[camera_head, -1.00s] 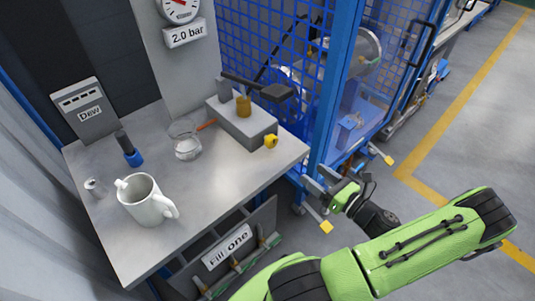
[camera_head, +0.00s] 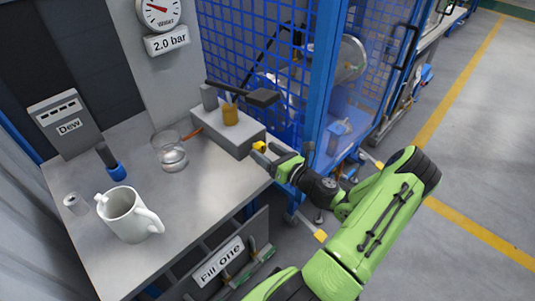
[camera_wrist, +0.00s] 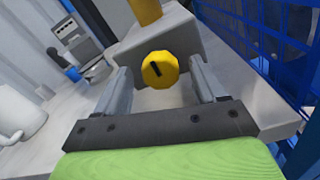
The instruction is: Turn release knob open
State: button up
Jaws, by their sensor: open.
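The release knob (camera_head: 259,146) is a small yellow knob on the front end of a grey box (camera_head: 207,128). In the wrist view the knob (camera_wrist: 160,70) faces me, round, with a dark slanted slot mark. My gripper (camera_head: 264,157) is at the knob, at the right edge of the bench. In the wrist view my gripper (camera_wrist: 160,88) is open, with one finger on each side of the knob. Gaps show between the knob and both fingers, so they do not appear to touch it.
On the grey bench (camera_head: 190,195) stand a white jug (camera_head: 127,216), a glass beaker (camera_head: 171,157) and a blue-based tool (camera_head: 115,171). A black lever (camera_head: 240,93) tops the box near an amber cylinder (camera_head: 230,115). A blue mesh fence (camera_head: 245,50) rises behind.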

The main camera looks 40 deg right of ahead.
jog(key=c, duration=1.1)
jog(key=shift+o, duration=0.2)
jog(key=shift+n, duration=0.4)
jog(key=n+p, duration=0.1)
jog(key=n, duration=0.3)
jog(key=shift+a, duration=0.1)
jog(key=n, duration=0.5)
jog(key=shift+a+f+n+b, duration=0.1)
jog(key=shift+a+n+b, duration=0.05)
jog(key=shift+n+b, duration=0.2)
